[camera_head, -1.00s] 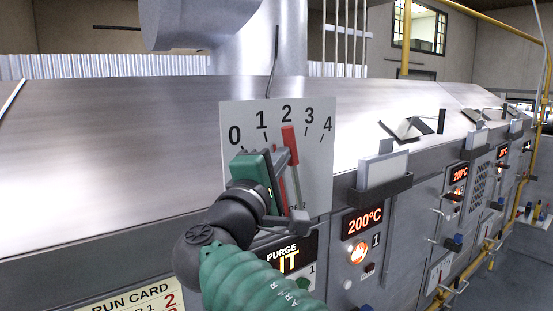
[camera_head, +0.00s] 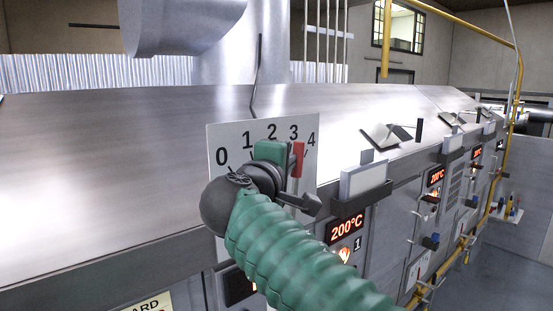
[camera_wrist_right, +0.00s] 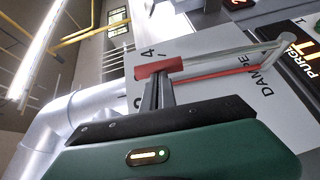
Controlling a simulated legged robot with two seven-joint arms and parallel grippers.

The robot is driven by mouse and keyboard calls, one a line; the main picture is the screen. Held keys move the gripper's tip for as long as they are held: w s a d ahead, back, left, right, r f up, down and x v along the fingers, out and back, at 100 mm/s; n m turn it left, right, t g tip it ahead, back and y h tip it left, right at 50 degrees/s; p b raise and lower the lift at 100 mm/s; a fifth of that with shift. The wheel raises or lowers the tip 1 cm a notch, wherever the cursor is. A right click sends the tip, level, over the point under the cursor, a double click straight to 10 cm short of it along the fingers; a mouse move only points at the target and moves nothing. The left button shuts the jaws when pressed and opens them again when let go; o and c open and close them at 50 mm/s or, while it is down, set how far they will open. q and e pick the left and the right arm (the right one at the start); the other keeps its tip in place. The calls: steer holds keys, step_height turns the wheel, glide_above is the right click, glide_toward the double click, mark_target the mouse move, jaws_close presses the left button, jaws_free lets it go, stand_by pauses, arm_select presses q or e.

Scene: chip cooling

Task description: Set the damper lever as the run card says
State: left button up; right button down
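The damper lever has a red grip (camera_head: 297,160). It stands in front of a white scale plate (camera_head: 220,132) marked 0 to 4. In the head view the grip shows just below the 3; its exact setting is hard to judge at this angle. My right gripper (camera_wrist_right: 157,92) is at the left of the lever, its fingers close together. In the wrist view the fingertips meet the side of the red grip (camera_wrist_right: 160,68), not around it. The run card (camera_head: 150,303) shows only a corner at the bottom edge, its values out of view. My left gripper is out of view.
The sloping metal hood (camera_head: 120,180) lies behind the plate. To the right are a bracketed box (camera_head: 363,182), a 200°C display (camera_head: 346,229) and several more panels. A yellow pipe (camera_head: 512,130) runs along the far right.

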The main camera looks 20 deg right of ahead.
mark_target(298, 158)
steer(key=shift+w+d, duration=0.4)
steer(key=shift+d, duration=0.35)
steer(key=shift+w+d, duration=0.35)
steer(key=shift+d, duration=0.35)
steer(key=shift+r, duration=0.1)
